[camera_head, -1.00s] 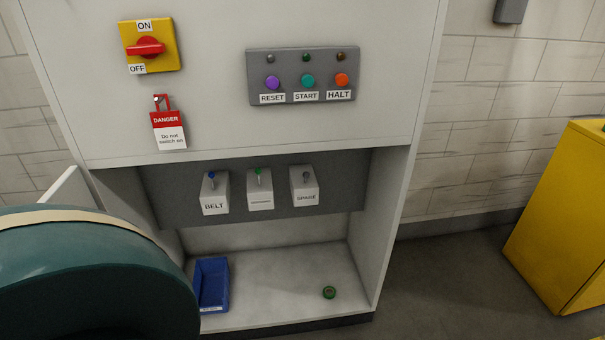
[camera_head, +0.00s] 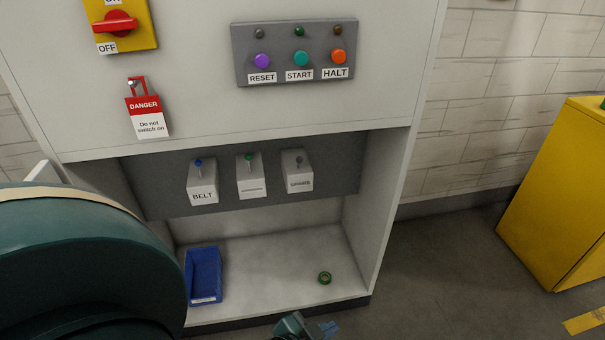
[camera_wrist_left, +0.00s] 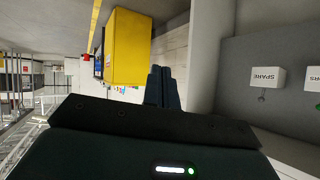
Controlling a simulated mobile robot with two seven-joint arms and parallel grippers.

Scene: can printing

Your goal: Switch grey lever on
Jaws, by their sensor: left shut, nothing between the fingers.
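The grey lever (camera_head: 298,159) stands on the white SPARE box (camera_head: 299,180), the rightmost of three lever boxes in the cabinet recess. Its grey knob shows at the upper end of the stem. The box shows upside down at the right of the left wrist view (camera_wrist_left: 254,78), with the lever (camera_wrist_left: 262,98) pointing down in the picture. My left gripper (camera_wrist_left: 163,76) is shut and empty in the left wrist view, apart from the box and to its left in the picture. A teal part of my arm enters at the bottom of the head view. My right gripper is out of view.
The BELT box (camera_head: 202,184) with a blue lever and a middle box (camera_head: 251,180) with a green lever stand beside it. Below are a blue bin (camera_head: 204,275) and a green roll (camera_head: 324,278). A yellow cabinet (camera_head: 555,190) stands right.

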